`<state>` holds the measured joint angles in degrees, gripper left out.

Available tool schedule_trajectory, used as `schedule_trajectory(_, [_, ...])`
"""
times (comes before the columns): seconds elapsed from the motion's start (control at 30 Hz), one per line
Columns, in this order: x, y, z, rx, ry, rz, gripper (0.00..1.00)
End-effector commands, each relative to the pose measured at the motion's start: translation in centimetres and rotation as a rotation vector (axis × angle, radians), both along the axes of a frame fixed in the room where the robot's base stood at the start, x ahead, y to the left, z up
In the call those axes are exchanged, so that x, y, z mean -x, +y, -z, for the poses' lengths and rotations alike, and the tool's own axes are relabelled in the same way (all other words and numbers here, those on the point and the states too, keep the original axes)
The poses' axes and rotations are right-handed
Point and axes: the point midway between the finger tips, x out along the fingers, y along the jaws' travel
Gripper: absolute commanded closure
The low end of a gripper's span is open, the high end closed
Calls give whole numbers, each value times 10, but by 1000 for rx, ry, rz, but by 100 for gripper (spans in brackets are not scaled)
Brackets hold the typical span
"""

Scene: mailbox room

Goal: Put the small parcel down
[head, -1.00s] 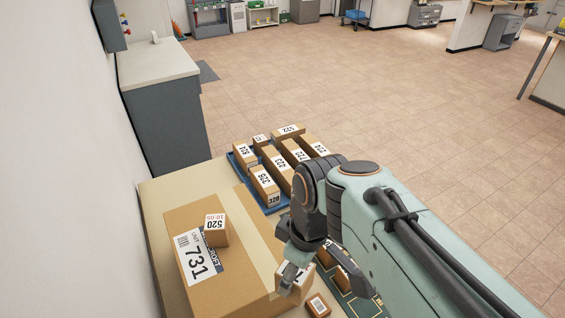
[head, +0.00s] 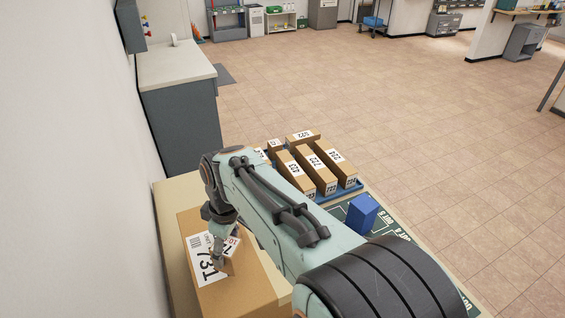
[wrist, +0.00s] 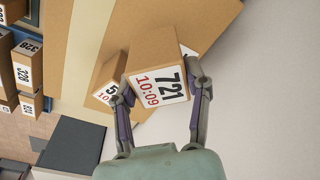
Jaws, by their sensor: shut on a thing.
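In the wrist view my gripper (wrist: 160,88) is shut on a small brown parcel (wrist: 152,58) with a white label reading 721 and 10:09. One finger is on each side of it. In the head view my gripper (head: 217,254) is over the large carton labelled 731 (head: 240,294), and my arm hides much of the held parcel. Another small parcel, its number starting with 5 (wrist: 108,72), shows partly behind the held one in the wrist view. I cannot tell whether the two touch, or whether the held parcel touches the carton.
A blue tray (head: 346,194) with several long numbered boxes stands beyond my arm. A blue box (head: 362,213) sits on a dark green marked mat (head: 338,212). The wall is close on the left. A grey cabinet (head: 180,118) stands behind the table.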

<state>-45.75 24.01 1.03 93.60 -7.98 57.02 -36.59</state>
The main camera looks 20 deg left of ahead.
Motion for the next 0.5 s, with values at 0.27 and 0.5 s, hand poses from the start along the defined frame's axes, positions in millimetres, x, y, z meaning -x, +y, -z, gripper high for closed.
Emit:
schedule_trajectory(0.27, [-5,6,33,2,2,1,92])
schedule_trajectory(0.5, [-5,6,40,0,0,1,92])
